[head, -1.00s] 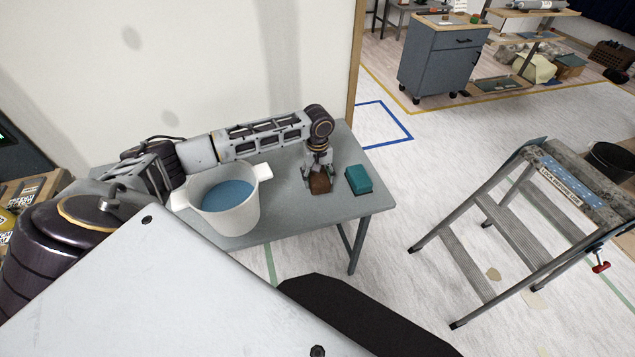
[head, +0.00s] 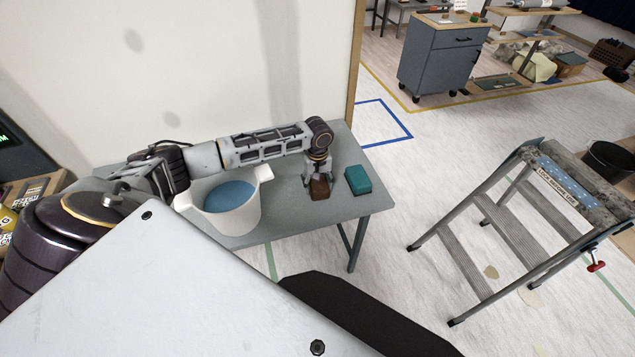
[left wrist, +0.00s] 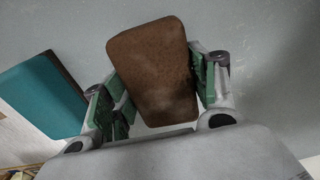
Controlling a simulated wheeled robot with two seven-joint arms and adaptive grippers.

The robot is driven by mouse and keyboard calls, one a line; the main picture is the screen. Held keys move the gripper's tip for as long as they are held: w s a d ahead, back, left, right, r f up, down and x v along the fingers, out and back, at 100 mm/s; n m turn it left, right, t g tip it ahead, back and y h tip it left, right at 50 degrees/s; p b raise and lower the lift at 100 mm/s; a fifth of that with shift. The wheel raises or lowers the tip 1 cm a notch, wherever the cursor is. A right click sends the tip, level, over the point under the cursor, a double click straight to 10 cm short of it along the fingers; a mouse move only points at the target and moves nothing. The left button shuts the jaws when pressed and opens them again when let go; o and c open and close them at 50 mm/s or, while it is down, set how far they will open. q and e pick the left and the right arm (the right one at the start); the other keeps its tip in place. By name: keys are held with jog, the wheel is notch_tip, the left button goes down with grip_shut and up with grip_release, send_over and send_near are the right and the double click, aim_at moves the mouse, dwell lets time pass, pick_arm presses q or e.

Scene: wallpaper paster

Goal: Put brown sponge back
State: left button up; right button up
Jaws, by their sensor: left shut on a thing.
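The brown sponge (head: 319,189) is at the right part of the grey table (head: 290,220), between the white bucket and a teal sponge. My left gripper (head: 318,182) points down over it and is shut on it. In the left wrist view the brown sponge (left wrist: 155,72) sits between the green-padded fingers of the left gripper (left wrist: 157,95). Whether its underside touches the table is hard to tell. The teal sponge (head: 358,180) lies just right of it, apart from the gripper, and also shows at the left in the left wrist view (left wrist: 40,95). My right gripper is not in view.
A white bucket (head: 232,216) of blue liquid stands left of the sponges, under my left forearm. A wall (head: 250,60) rises behind the table. A stepladder (head: 520,220) stands on the floor at right, with a grey cabinet (head: 437,60) farther back. Floor between is clear.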

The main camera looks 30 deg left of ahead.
pick_arm(q)
jog(key=o, duration=1.2)
jog(key=shift+f, duration=0.1)
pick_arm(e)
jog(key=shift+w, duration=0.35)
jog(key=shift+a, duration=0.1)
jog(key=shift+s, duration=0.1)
